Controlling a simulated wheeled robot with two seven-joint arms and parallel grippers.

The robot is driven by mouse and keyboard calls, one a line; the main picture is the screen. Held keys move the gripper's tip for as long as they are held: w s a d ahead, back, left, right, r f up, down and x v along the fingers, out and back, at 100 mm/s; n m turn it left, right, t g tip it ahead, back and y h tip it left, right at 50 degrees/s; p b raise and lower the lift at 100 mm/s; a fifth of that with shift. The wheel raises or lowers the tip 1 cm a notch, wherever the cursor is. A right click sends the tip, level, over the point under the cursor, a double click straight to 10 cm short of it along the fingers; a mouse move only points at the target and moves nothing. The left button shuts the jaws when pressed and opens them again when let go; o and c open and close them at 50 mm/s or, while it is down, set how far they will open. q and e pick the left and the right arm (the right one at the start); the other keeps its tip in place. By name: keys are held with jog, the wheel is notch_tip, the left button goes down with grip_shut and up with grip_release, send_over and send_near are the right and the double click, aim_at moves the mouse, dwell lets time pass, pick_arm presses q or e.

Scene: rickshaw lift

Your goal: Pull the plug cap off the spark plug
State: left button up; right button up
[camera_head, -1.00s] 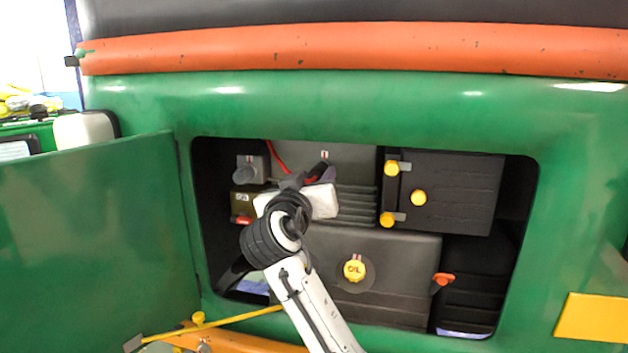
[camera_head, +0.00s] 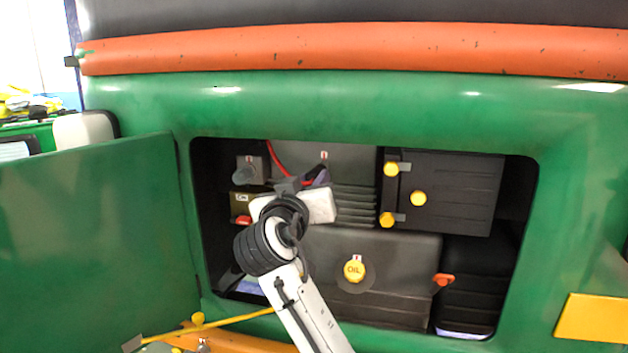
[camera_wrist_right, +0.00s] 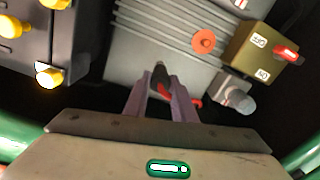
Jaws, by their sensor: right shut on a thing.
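The engine block (camera_head: 355,205) with grey ribs sits inside the open bay, and its ribs also show in the wrist view (camera_wrist_right: 150,40). My right gripper (camera_wrist_right: 160,90) has its purple fingers shut on the dark plug cap (camera_wrist_right: 159,73), which has red next to it between the fingers. In the head view the right gripper (camera_head: 314,179) is in front of the upper engine, at the end of the red cable (camera_head: 275,158). The spark plug itself is not clearly visible, and I cannot tell whether the cap still touches it. My left gripper is not in view.
A black box with yellow knobs (camera_head: 455,190) is right of the gripper. A yellow oil cap (camera_head: 354,269) sits below. A brown switch box (camera_wrist_right: 258,55) and an orange disc (camera_wrist_right: 204,41) are near the fingers. The green bay rim (camera_head: 365,120) surrounds the opening.

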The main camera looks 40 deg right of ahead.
jog(key=shift+v, duration=1.3)
